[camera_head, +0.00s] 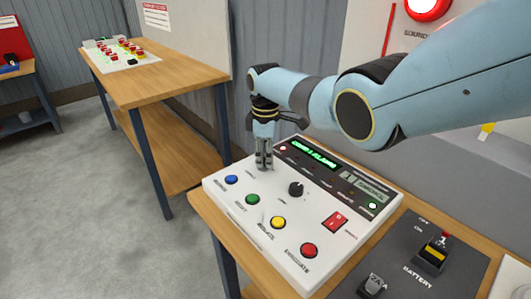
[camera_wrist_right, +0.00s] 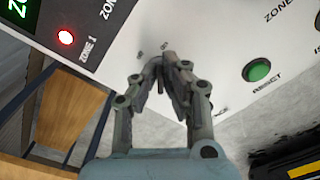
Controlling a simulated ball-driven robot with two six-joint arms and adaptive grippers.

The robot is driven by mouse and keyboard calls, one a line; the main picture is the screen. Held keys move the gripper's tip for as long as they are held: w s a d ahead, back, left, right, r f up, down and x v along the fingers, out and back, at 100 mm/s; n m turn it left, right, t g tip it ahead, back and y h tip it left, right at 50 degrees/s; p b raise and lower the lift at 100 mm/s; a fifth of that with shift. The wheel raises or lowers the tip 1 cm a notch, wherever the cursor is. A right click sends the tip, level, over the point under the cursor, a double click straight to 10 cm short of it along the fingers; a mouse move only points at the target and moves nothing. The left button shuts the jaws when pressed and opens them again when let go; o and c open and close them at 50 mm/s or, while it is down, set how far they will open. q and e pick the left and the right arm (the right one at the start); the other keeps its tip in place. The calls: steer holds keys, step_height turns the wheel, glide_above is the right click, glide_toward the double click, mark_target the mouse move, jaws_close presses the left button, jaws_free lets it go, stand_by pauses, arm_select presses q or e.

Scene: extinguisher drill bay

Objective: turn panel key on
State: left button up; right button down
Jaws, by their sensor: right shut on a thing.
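The white control panel (camera_head: 315,203) lies on a wooden bench, with a lit green display (camera_head: 316,155) along its back. My right gripper (camera_head: 264,168) points down at the panel's back left part. In the right wrist view, the right gripper (camera_wrist_right: 161,60) has its fingertips close together at the panel (camera_wrist_right: 208,38), beside small printed position marks. It is shut on the panel key, which the fingers hide almost fully, so its turn position cannot be told. A red light (camera_wrist_right: 66,37) marked ZONE 1 glows near it. My left gripper is not in view.
A blue button (camera_head: 231,180), a green button (camera_head: 253,199) and a black knob (camera_head: 296,189) sit close to the gripper. A red switch (camera_head: 335,220) is farther right. A dark battery board (camera_head: 405,263) lies right of the panel. Another wooden bench (camera_head: 155,82) stands behind left.

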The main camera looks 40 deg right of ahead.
steer(key=shift+m+p, duration=0.3)
steer(key=shift+m, duration=0.8)
steer(key=c, duration=1.5)
jaws_free()
steer(key=shift+r, duration=0.1)
step_height(320, 180, up, 12)
steer(key=shift+f, duration=0.1)
steer(key=shift+a, duration=0.1)
